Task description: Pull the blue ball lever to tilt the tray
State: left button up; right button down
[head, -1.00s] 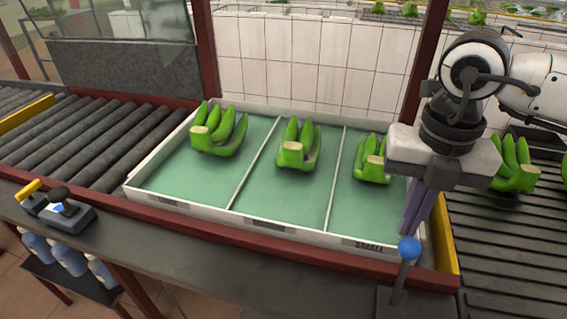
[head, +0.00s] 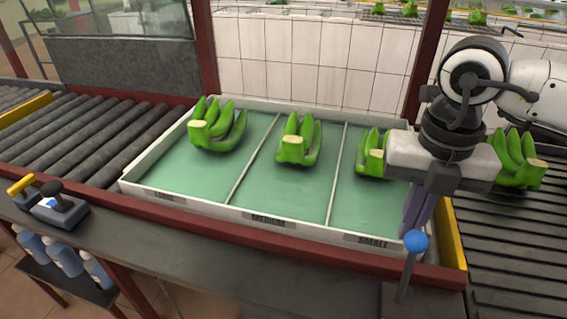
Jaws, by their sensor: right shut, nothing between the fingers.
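The blue ball lever (head: 415,242) stands at the front right, its ball on a thin grey rod above a base at the bench edge. My right gripper (head: 416,222) points down just behind the ball, its fingers shut and empty. The ball hides the fingertips in part, and I cannot tell if they touch it. The green tray (head: 180,178) has a white rim and three compartments, the right one labelled SMALL. A green banana bunch lies in each: left (head: 218,125), middle (head: 298,140), right (head: 372,155). My gripper body partly hides the right bunch. My left gripper is out of view.
A roller conveyor (head: 90,135) lies left of the tray. A dark slatted conveyor (head: 510,240) at the right carries more bananas (head: 516,160). A joystick box (head: 60,205) and blue bottles (head: 65,255) are at the front left. Red posts (head: 207,50) stand behind.

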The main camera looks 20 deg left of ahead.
jog(key=shift+s+f, duration=0.1)
jog(key=shift+f, duration=0.05)
jog(key=shift+s+f+b, duration=0.15)
jog(key=shift+s+b, duration=1.7)
jog(key=shift+s, duration=2.55)
jog(key=shift+w, duration=0.25)
jog(key=shift+w+r, duration=0.2)
jog(key=shift+w, duration=0.05)
notch_tip(320, 180, up, 10)
jog(key=p, duration=0.5)
jog(key=shift+w, duration=0.1)
